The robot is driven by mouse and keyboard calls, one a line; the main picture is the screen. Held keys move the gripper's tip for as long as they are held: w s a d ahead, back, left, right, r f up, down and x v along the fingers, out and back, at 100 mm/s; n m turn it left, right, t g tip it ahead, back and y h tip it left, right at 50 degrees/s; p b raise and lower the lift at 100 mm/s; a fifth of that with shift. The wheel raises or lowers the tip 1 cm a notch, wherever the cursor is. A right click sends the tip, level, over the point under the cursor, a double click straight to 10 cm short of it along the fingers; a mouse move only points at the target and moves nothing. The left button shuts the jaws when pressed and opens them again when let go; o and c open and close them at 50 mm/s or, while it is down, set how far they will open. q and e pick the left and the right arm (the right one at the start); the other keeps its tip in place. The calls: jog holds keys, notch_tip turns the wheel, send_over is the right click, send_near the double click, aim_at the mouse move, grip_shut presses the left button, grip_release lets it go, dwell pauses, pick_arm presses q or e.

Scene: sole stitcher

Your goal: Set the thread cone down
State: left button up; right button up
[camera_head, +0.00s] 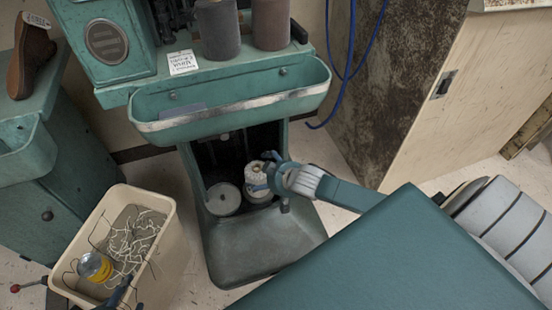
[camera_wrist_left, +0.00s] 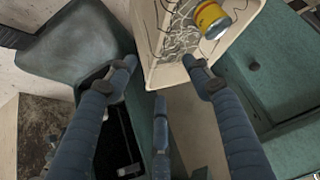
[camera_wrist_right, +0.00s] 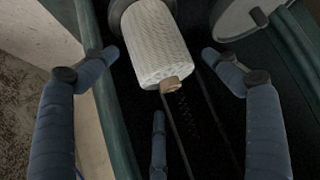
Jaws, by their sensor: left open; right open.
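The white thread cone (camera_head: 257,171) stands upright on a round grey base inside the machine's low dark opening. In the right wrist view the cone (camera_wrist_right: 155,42) shows its tan tip towards the camera, with its foot on a grey disc (camera_wrist_right: 120,8). My right gripper (camera_head: 268,173) is at the cone. Its fingers (camera_wrist_right: 160,75) are spread around and above the cone's tip, with gaps visible on both sides. My left gripper (camera_wrist_left: 160,75) is open and empty, beside and above the beige bin (camera_wrist_left: 153,55). In the head view it shows only partly at the bottom left.
A second, bare round disc (camera_head: 223,198) lies left of the cone. The green machine's trough (camera_head: 235,105) overhangs the opening. A blue hose (camera_head: 343,80) hangs at the right.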

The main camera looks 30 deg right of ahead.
jog(key=p+v, duration=0.1)
jog(key=v, duration=0.2)
jog(key=shift+s+r, duration=0.2)
jog(key=shift+r, duration=0.05)
pick_arm(q)
jog(key=s+a+f+g+y+p, duration=0.1)
jog(key=s+g, duration=0.3)
jog(key=s, duration=0.5)
jog(key=shift+a+f+p, duration=0.15)
jog(key=shift+a+p, duration=0.5)
jog(key=shift+a, duration=0.25)
pick_arm(e)
jog(key=s+a+r+g, duration=0.2)
jog(key=s+a+r, duration=0.1)
jog(key=s, duration=0.9)
jog(key=s+a+r+n+g, duration=0.1)
jog(key=s+a+r+g, duration=0.2)
jog(key=s, duration=0.9)
jog(key=a+r, duration=0.1)
jog(key=a, duration=0.2)
jog(key=shift+s+r, duration=0.25)
jog(key=shift+s, duration=0.05)
